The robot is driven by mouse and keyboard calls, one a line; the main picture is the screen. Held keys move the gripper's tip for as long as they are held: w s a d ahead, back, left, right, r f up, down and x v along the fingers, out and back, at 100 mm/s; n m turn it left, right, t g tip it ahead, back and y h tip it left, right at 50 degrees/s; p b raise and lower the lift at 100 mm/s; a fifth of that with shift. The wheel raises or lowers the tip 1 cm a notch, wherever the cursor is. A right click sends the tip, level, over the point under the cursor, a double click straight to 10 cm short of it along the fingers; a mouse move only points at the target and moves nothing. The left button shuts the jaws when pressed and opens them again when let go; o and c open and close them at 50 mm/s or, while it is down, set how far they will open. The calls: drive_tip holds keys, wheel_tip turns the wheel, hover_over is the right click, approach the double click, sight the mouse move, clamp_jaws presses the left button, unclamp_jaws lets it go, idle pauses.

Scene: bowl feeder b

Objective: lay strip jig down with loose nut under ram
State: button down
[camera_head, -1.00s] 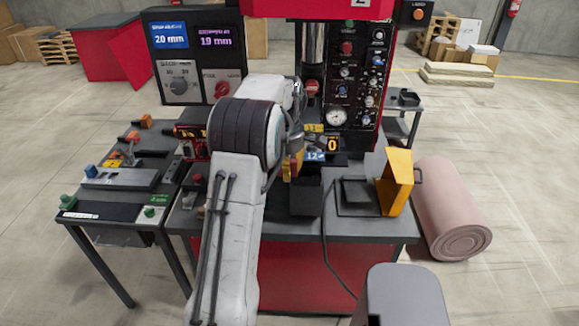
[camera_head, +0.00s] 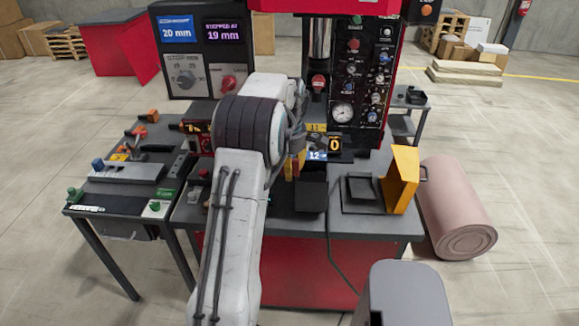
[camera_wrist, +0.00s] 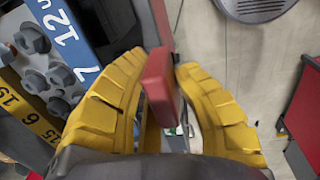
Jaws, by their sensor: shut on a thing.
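My gripper (camera_head: 293,168) is at the press table, in front of the press; its yellow fingers also show in the wrist view (camera_wrist: 170,100). In the wrist view, several grey nuts (camera_wrist: 33,40) sit beside blue and yellow number plates, left of my fingers. I cannot single out a loose nut.
A side table (camera_head: 125,188) at left carries a grey strip with a blue knob (camera_head: 125,172) and small tools. On the press table are a dark square tray (camera_head: 362,189) and an upright yellow guard (camera_head: 403,178).

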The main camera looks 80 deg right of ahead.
drive_tip(key=shift+f, duration=0.45)
idle(0.5)
drive_tip(key=c, duration=1.1)
unclamp_jaws()
drive_tip(key=shift+o, duration=0.4)
drive_tip(key=shift+f, duration=0.1)
drive_tip(key=r, duration=0.4)
drive_tip(key=a+r, duration=0.1)
drive_tip(key=r, duration=0.7)
drive_tip(key=shift+a+r, duration=0.1)
drive_tip(key=shift+a, duration=0.05)
